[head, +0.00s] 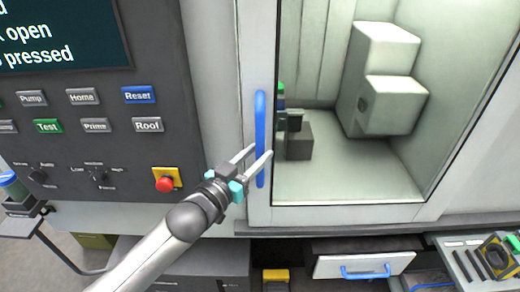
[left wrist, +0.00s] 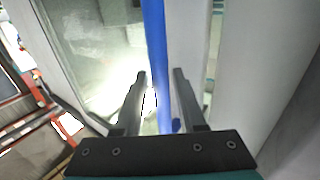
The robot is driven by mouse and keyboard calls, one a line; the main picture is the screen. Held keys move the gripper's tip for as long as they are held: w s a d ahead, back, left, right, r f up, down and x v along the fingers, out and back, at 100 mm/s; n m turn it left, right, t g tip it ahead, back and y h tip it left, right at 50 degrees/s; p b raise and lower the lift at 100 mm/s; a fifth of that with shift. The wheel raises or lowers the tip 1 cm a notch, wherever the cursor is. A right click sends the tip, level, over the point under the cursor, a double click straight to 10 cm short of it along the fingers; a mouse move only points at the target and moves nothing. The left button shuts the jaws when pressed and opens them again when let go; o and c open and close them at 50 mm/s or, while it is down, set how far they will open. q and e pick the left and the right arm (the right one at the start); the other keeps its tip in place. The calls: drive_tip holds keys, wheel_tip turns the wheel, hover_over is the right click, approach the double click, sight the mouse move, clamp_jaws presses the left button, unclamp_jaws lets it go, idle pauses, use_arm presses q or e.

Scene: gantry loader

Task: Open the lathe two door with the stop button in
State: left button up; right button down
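The lathe door (head: 350,215) has a pale frame and a large window, and its left edge stands against the control panel; it looks shut. Its upright blue handle (head: 260,105) is on the left side of the frame, and also shows in the left wrist view (left wrist: 155,50). My left gripper (head: 259,154) is open at the lower part of the handle, with the bar between its two fingers. I cannot tell whether the fingers touch it. The red stop button (head: 165,184) sits on a yellow plate on the panel; its pressed state is unclear. My right gripper is out of view.
The control panel (head: 110,125) holds a dark screen (head: 60,35) with the partly cut words "open" and "pressed", and several labelled buttons. Grey blocks (head: 390,100) show behind the window. Below are an open drawer (head: 362,264) with a blue handle and a tray (head: 470,268) at lower right.

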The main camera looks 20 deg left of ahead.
use_arm(q)
drive_tip(key=shift+x, duration=0.9)
drive_tip(key=shift+c, duration=0.3)
clamp_jaws()
idle(0.6)
